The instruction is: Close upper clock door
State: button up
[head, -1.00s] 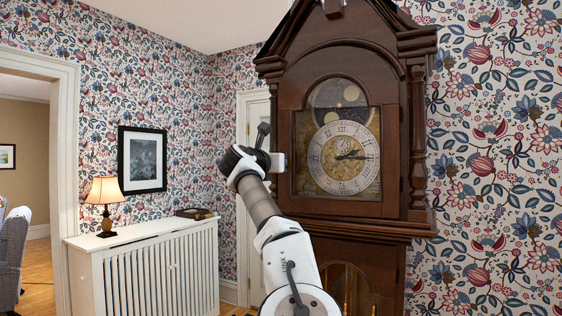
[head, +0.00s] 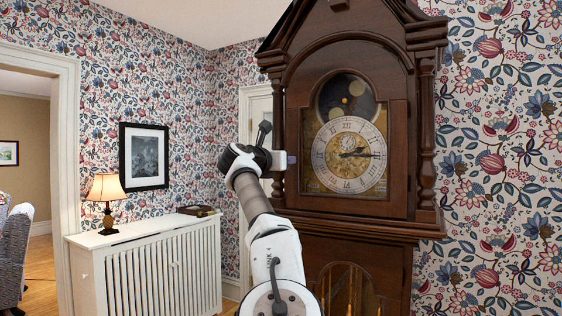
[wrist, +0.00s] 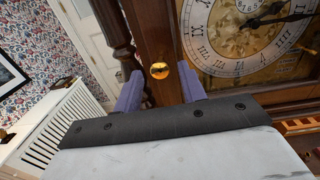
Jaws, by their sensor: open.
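The tall dark wooden clock (head: 350,240) stands against the wall right of centre in the head view. Its upper door (head: 398,160) is a wooden frame around the round dial (head: 349,155). The door's left stile carries a small round brass knob (wrist: 159,70) in the wrist view. My gripper (head: 291,159) is at the left side of the door in the head view. Its two lavender fingers are open, one on each side of the knob in the wrist view (wrist: 161,88). I cannot tell whether they touch it, nor whether the door stands slightly ajar.
A white radiator cover (head: 150,270) with a lamp (head: 106,200) stands left of the clock. A framed picture (head: 144,156) hangs above it. A turned wooden column (head: 427,140) flanks the dial on the right. A white door (head: 255,120) is behind my arm.

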jog(key=shift+o, duration=0.2)
jog(key=b+v, duration=0.8)
jog(key=v, duration=0.6)
jog(key=shift+w+d, duration=0.1)
